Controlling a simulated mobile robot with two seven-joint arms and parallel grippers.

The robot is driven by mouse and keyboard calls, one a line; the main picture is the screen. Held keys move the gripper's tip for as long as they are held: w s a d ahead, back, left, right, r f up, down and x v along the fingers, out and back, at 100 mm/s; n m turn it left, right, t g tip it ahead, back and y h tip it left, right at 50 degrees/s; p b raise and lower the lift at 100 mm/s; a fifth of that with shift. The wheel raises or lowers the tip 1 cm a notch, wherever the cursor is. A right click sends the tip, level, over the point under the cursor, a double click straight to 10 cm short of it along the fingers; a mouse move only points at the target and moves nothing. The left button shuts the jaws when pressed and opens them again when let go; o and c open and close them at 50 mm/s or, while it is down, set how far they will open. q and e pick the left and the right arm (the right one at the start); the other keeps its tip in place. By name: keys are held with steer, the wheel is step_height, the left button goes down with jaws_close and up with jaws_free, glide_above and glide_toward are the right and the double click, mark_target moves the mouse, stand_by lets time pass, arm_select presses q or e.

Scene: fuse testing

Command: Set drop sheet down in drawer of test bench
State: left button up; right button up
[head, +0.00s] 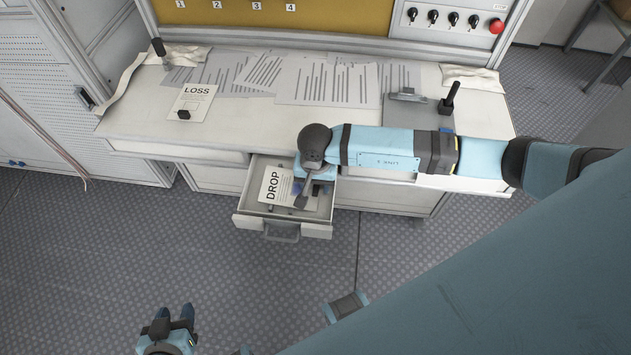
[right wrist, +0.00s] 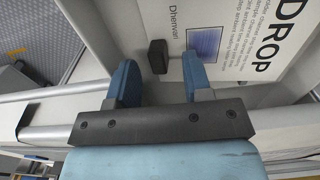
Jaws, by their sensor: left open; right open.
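The drop sheet (head: 273,186), a white page with a large DROP heading, lies inside the pulled-out drawer (head: 250,220) of the test bench (head: 140,125). My right gripper (head: 308,190) is low over the drawer, at the sheet's right side, and hides part of it. In the right wrist view the sheet (right wrist: 235,65) lies flat beyond the fingers. My right gripper (right wrist: 160,75) is open, with a small dark block (right wrist: 157,57) showing between its fingertips; no grip on the sheet shows. My left gripper (head: 172,325) is open and empty, low over the floor.
A LOSS sheet (head: 200,92) with a small black block (head: 183,114) lies on the bench top. Several striped papers (head: 325,80), a clipboard (head: 405,112) and a black-handled tool (head: 450,98) are there too. The floor before the drawer is clear.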

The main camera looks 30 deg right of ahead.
steer(key=shift+r, duration=0.2)
step_height(320, 180, up, 14)
steer(key=shift+f, duration=0.25)
steer(key=shift+s+f, duration=0.1)
